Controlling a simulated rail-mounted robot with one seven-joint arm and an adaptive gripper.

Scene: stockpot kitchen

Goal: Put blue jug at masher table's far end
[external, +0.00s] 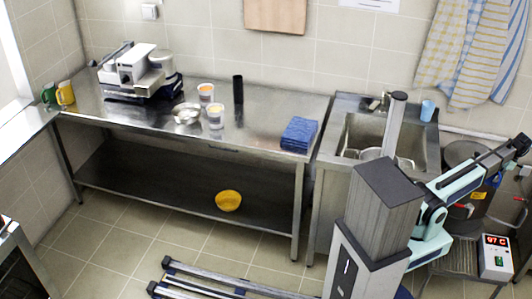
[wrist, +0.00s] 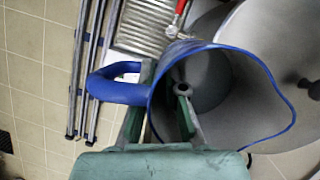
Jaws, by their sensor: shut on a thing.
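The blue jug (wrist: 240,110) fills the middle of the wrist view, with a blue rim, blue handle and greyish inside. Its mouth faces the camera. My gripper (wrist: 163,105) is shut on its wall beside the handle, one finger inside the mouth and one outside. In the external view my gripper is at the right edge, near the large steel pot (external: 466,153); I cannot make out the jug there. The long steel table (external: 250,110) stands along the back wall. I cannot identify a masher on it for sure.
The table bears a grey-white machine (external: 135,68), a metal bowl (external: 187,113), two tubs, a black cylinder (external: 238,89) and folded blue cloths (external: 299,134). A sink (external: 390,135) with a blue cup (external: 428,110) stands between table and pot. The table's front middle looks clear.

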